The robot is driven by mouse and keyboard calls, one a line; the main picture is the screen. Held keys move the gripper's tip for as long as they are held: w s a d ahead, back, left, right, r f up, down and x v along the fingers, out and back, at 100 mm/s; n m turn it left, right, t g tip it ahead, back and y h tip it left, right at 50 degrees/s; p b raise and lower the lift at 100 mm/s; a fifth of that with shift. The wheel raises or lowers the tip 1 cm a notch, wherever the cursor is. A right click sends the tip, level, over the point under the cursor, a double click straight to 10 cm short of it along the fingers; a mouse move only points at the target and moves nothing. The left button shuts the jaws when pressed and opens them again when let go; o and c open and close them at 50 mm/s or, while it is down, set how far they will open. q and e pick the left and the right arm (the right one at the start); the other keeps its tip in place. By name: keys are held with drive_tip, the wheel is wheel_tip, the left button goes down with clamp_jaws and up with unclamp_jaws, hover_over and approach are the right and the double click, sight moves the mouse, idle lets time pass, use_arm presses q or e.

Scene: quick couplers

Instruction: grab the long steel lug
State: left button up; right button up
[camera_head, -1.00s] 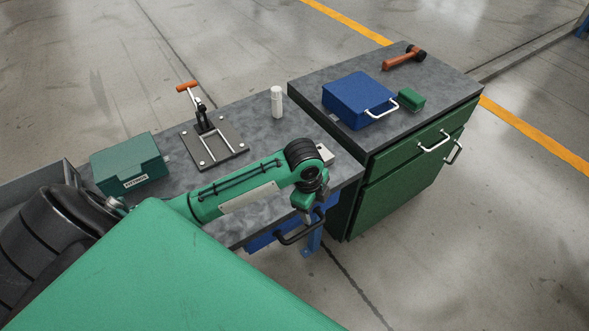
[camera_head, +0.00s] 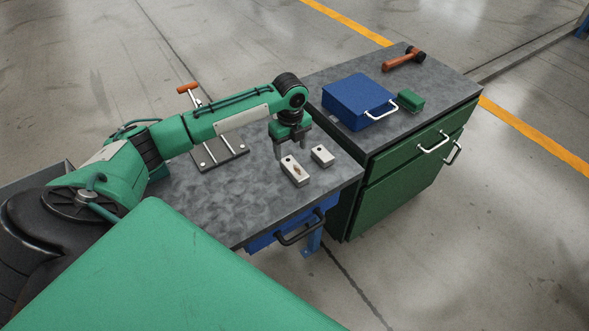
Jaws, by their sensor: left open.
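The long steel lug (camera_head: 296,172) lies flat on the grey workbench, a pale block with dark holes in its top. A shorter steel block (camera_head: 322,156) lies just to its right and a little behind. My left gripper (camera_head: 292,150) points down above the bench, at the far end of the long lug. Its jaws are open with nothing seen between them. The picture does not show clearly how high its fingertips are over the lug. My right gripper is not in view.
A toggle clamp on a plate (camera_head: 220,158) stands behind my left arm, partly hidden. A green cabinet (camera_head: 400,170) on the right carries a blue case (camera_head: 352,100), a small green box (camera_head: 411,100) and a hammer (camera_head: 404,60). The bench front (camera_head: 230,215) is clear.

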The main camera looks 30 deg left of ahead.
sight(295, 167)
use_arm(q)
wheel_tip(295, 167, down, 3)
drive_tip(key=shift+r, duration=0.15)
drive_tip(key=f+p, duration=0.1)
drive_tip(key=f, duration=0.1)
drive_tip(key=d+f, duration=0.1)
drive_tip(key=f, duration=0.1)
drive_tip(key=shift+w+p, duration=0.2)
drive_tip(key=shift+p, duration=0.2)
drive_tip(key=shift+f, duration=0.6)
drive_tip(key=c, duration=1.4)
drive_tip(key=shift+r, duration=0.1)
drive_tip(key=shift+c, duration=0.2)
drive_tip(key=shift+r, duration=0.1)
